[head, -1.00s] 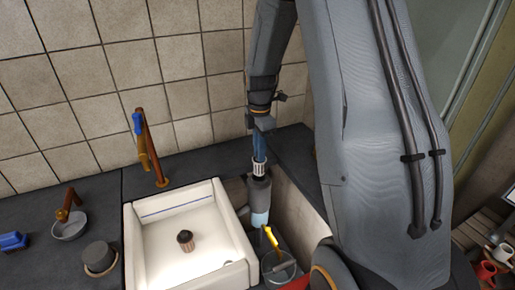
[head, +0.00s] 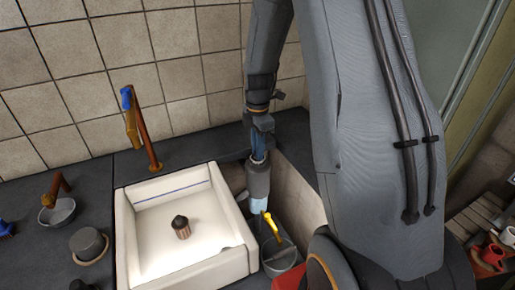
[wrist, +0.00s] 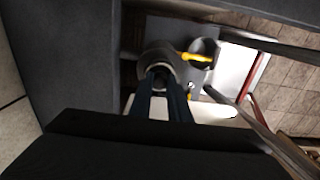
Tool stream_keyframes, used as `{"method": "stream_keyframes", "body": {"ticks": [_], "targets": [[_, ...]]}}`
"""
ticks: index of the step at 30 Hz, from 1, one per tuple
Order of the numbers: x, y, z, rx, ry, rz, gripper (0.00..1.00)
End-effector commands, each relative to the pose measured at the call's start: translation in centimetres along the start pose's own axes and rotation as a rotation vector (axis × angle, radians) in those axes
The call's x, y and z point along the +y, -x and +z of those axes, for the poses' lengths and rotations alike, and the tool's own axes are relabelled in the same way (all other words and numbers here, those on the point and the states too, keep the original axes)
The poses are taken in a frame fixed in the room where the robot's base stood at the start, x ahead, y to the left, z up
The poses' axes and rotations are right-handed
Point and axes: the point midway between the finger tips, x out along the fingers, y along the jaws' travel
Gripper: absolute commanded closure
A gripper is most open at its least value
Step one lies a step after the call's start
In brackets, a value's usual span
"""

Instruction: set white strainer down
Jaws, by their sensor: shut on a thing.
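My gripper (head: 258,154) points down at the mouth of a grey cylinder (head: 258,180) with a pale blue lower part, beside the white basin. In the wrist view its two dark fingers (wrist: 162,84) reach into the cylinder's round opening (wrist: 148,66). The fingers are close together, shut on the white strainer. The strainer is now hidden by the fingers and the cylinder's rim, so I cannot tell whether it touches the inside.
The white basin (head: 130,235) stands left of the cylinder, with a dark ribbed piece (head: 181,228) inside. A grey container (head: 279,258) with a yellow-handled thing (head: 268,223) stands close in front. A copper tap (head: 145,140) rises behind the basin.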

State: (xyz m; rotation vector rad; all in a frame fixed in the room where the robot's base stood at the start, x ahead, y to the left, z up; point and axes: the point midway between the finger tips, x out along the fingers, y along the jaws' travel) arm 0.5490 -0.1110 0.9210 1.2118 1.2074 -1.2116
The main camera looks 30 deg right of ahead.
Motion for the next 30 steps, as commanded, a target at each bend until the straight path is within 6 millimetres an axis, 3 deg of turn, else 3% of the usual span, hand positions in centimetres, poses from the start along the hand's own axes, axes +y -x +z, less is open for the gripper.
{"method": "stream_keyframes", "body": {"ticks": [28, 29, 30], "targets": [[0.0, -1.2, 0.0, 0.0, 0.0, -0.001, 1.0], [0.0, -1.1, 0.0, 0.0, 0.0, 0.0, 0.79], [0.0, -1.1, 0.0, 0.0, 0.0, 0.0, 0.72]]}}
